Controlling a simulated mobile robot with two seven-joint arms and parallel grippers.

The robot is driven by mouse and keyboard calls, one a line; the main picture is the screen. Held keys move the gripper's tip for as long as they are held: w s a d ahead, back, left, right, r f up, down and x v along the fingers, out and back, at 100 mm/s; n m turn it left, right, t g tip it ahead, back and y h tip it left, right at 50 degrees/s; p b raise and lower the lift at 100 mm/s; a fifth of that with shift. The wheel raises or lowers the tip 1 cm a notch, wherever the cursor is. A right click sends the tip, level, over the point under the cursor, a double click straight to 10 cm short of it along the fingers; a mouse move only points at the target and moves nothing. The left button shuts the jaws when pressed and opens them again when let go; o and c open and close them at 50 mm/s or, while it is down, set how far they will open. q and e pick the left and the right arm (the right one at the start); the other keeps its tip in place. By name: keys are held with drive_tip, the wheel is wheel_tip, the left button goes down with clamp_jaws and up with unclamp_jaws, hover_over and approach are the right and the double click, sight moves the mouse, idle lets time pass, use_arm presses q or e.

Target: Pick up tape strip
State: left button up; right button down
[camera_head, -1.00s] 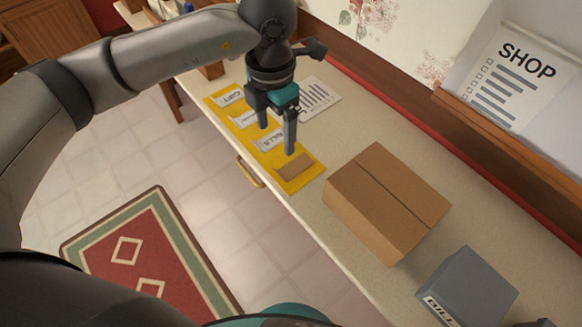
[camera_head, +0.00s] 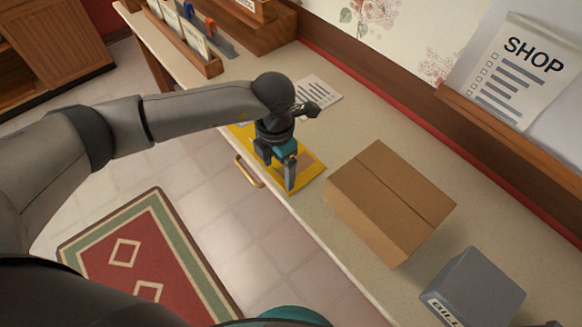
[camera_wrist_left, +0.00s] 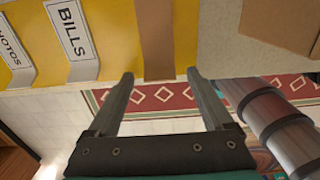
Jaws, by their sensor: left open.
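The tape strip is a plain brown band (camera_wrist_left: 155,40) at the end of a yellow board (camera_wrist_left: 115,20) on the counter, best seen in the left wrist view. In the head view, part of the strip (camera_head: 306,160) shows beside my gripper. My left gripper (camera_head: 279,174) is low at the yellow board, open and empty. In the wrist view its two fingertips (camera_wrist_left: 160,75) lie either side of the strip's line, near the board's edge. I cannot tell whether they touch the board. White labels, one reading BILLS (camera_wrist_left: 72,28), sit on the board beside the strip. My right gripper is not in view.
A paper sheet (camera_head: 318,92) lies behind the gripper. A wooden rack (camera_head: 207,68) stands at the far end. A rug (camera_head: 145,255) lies on the floor.

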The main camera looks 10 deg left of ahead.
use_arm(q)
clamp_jaws()
idle(0.8)
